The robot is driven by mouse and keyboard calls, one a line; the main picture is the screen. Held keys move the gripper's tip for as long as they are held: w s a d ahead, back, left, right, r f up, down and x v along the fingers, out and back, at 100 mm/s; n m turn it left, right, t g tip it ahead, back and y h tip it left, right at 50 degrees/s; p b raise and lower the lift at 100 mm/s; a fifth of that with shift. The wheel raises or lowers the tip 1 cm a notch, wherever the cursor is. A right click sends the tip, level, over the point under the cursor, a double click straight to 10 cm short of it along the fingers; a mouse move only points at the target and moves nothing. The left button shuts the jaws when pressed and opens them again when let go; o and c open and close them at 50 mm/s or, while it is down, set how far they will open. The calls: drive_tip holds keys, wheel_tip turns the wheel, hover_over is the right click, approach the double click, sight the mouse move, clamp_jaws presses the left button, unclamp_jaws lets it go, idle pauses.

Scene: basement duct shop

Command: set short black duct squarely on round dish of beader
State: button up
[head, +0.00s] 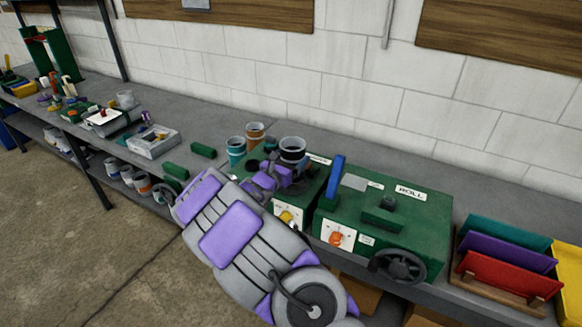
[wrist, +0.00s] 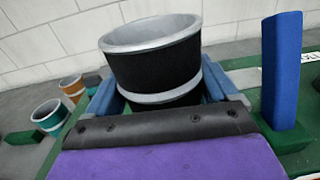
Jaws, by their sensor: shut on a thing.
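The short black duct (head: 292,156) has pale metal rims and is held in my gripper (head: 287,176), over the left green machine. In the wrist view the duct (wrist: 155,72) stands between the blue finger pads of my gripper (wrist: 160,95), its open top toward the camera's upper side. It looks roughly upright in the head view. The left green machine (head: 314,190), apparently the beader, has a yellow knob on its front and a partly covered label. I cannot tell whether the duct touches the machine.
A teal duct (head: 236,152) and an orange duct (head: 255,133) stand just left of the machine. A blue upright block (head: 335,178) rises at its right, beside the green ROLL machine (head: 390,225). Coloured panels (head: 508,265) stand in a rack at right.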

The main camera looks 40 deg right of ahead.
drive_tip(key=shift+w+d, duration=0.1)
drive_tip(key=shift+d, duration=0.15)
drive_tip(key=shift+w+d+f, duration=0.1)
drive_tip(key=shift+d+f, duration=0.05)
drive_tip(key=shift+f, duration=0.2)
wheel_tip(320, 180, down, 3)
drive_tip(key=shift+f+b, duration=0.1)
drive_tip(key=shift+b, duration=0.45)
drive_tip(key=shift+r, duration=0.2)
drive_tip(key=o, duration=1.1)
drive_tip(key=shift+c, duration=0.2)
